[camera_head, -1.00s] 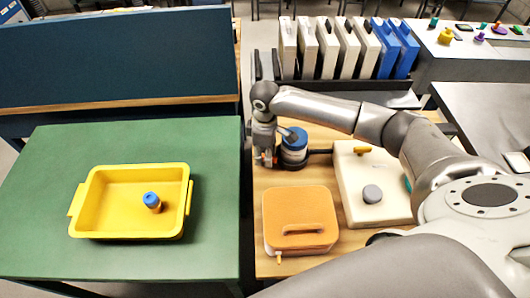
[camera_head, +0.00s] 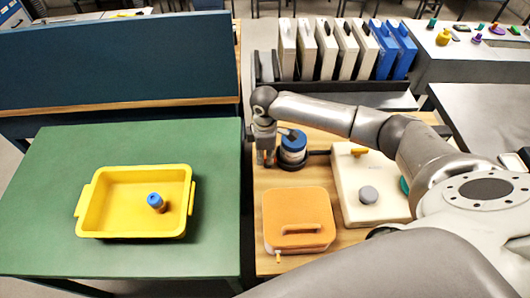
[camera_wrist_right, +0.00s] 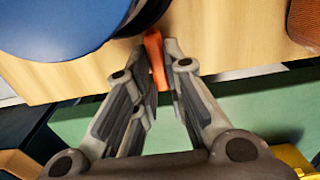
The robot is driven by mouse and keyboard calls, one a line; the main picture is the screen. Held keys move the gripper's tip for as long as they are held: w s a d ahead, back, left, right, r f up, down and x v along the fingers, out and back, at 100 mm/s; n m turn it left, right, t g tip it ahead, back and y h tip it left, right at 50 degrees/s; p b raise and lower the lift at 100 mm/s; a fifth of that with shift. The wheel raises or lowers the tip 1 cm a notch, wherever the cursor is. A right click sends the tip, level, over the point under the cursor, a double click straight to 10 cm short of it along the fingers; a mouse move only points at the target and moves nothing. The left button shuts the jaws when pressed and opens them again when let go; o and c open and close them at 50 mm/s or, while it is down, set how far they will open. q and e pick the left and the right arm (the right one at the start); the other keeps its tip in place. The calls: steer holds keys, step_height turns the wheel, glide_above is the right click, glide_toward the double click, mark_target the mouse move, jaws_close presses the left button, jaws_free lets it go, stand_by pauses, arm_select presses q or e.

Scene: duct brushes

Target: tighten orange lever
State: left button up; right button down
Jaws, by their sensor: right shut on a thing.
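The orange lever (camera_wrist_right: 154,50) shows in the right wrist view, standing out from beside the round blue part (camera_wrist_right: 55,22). My right gripper (camera_wrist_right: 157,62) has its fingers on both sides of the lever and is shut on it. My left gripper is not in view.
An orange case (camera_head: 298,212) and a cream box (camera_head: 361,200) with a grey knob stand on the wooden table (camera_head: 262,258). A green table (camera_head: 40,200) at left holds a yellow tray (camera_head: 85,220) with a small blue-capped bottle (camera_head: 156,202) in it. A gap separates the tables.

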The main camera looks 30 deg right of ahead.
mark_target(265, 158)
steer(key=c, duration=1.5)
jaws_free()
step_height(265, 158, up, 12)
